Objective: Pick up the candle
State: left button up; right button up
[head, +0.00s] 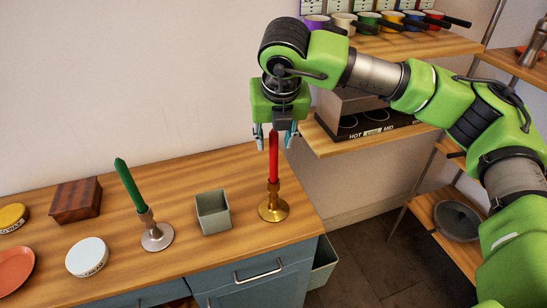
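A red candle (273,165) stands upright in a brass candlestick (273,208) near the right end of the wooden counter. A green candle (129,184) leans to the left in a silver candlestick (155,236) farther left. My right gripper (274,138) points down over the red candle. Its fingers are spread, and the candle's top shows between them with gaps on both sides. My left gripper is not in view.
A grey-green square cup (213,213) stands between the candlesticks. A wooden box (77,201), a white round tin (87,257), a yellow lid (12,217) and an orange plate (14,270) are at left. A shelf (385,138) is at right.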

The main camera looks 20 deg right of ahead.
aim_at(274, 151)
jog(key=shift+f, duration=0.2)
jog(key=p+x, duration=0.2)
jog(key=x, duration=0.2)
jog(key=shift+d+f+p, duration=0.1)
jog(key=shift+p, duration=0.3)
jog(key=shift+w+f, duration=0.2)
jog(key=shift+f, duration=0.25)
grip_shut()
